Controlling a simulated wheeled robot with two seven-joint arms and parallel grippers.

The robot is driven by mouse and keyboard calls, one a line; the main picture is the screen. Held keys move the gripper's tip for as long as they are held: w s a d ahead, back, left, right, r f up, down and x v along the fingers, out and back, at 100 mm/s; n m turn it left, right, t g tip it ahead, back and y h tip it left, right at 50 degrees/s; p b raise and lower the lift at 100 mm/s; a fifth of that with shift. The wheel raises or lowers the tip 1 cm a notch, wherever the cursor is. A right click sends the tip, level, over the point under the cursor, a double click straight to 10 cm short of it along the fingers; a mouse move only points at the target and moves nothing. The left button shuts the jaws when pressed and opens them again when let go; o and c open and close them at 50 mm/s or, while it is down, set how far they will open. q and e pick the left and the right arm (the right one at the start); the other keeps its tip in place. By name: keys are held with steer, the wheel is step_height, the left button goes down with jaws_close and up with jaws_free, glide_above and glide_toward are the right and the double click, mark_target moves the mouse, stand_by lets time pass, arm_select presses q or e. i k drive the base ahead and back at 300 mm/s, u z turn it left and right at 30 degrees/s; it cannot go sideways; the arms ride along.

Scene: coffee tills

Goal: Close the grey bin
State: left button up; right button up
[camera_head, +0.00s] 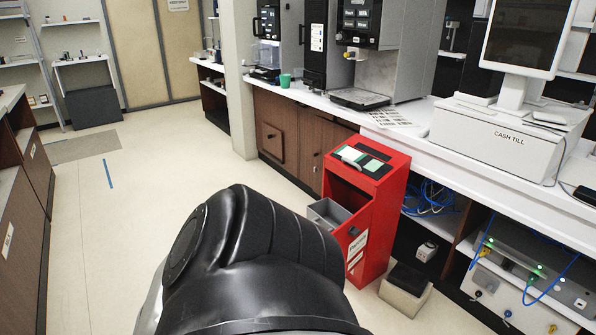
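A red cabinet (378,215) stands on the floor in front of the counter. A grey bin (327,213) sticks out of its left-facing opening, so it is pulled out. The bin's open top shows, and I cannot make out anything inside. A large black part of my own body rises from the bottom centre and hides the floor and the area below the bin. Neither of my grippers shows in this view.
A white counter (462,150) with coffee machines and a cash till (510,133) runs behind the cabinet. A small box with a dark top (405,290) sits on the floor right of the cabinet. Open pale floor (130,225) lies to the left.

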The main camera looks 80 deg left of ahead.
mark_target(325, 214)
steer(key=u, duration=2.8)
steer(key=i, duration=0.85)
steer(key=z, duration=0.35)
steer(key=i, duration=1.05)
steer(key=z, duration=0.85)
